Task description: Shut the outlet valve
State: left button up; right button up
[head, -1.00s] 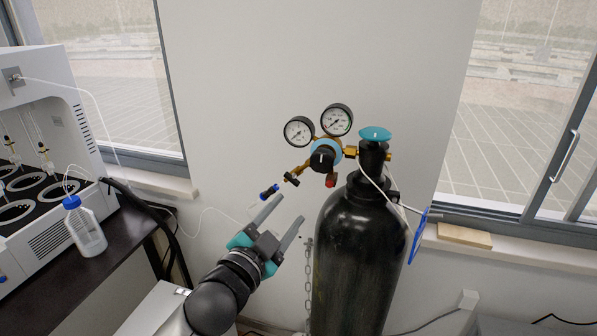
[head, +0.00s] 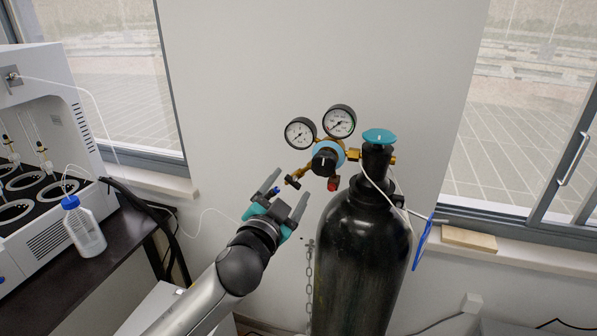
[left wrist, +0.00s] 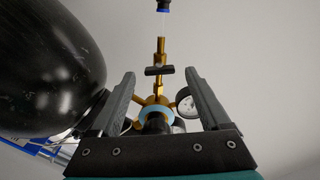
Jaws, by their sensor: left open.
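The outlet valve (head: 292,182) is a small black handle on the brass outlet pipe, below and left of the regulator (head: 326,158). In the left wrist view the black handle (left wrist: 159,71) lies crosswise on the brass pipe, between the two fingers in the picture. My left gripper (head: 290,185) is open and empty, with its fingertips around the valve in the head view. I cannot tell whether the handle is at the same depth as the fingertips. The blue hose fitting (left wrist: 164,13) at the outlet's end is partly hidden by a finger in the head view. My right gripper is not in view.
The black gas cylinder (head: 360,255) with a teal top knob (head: 379,136) stands close right of my left gripper. Two gauges (head: 300,133) sit above the regulator. A dark table (head: 110,255) with a white machine and a bottle (head: 85,228) is at left.

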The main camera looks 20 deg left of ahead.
aim_at(295, 179)
pick_arm(q)
jog(key=shift+w+d, duration=0.15)
jog(key=shift+w, duration=3.15)
jog(key=shift+p, duration=0.3)
grip_shut()
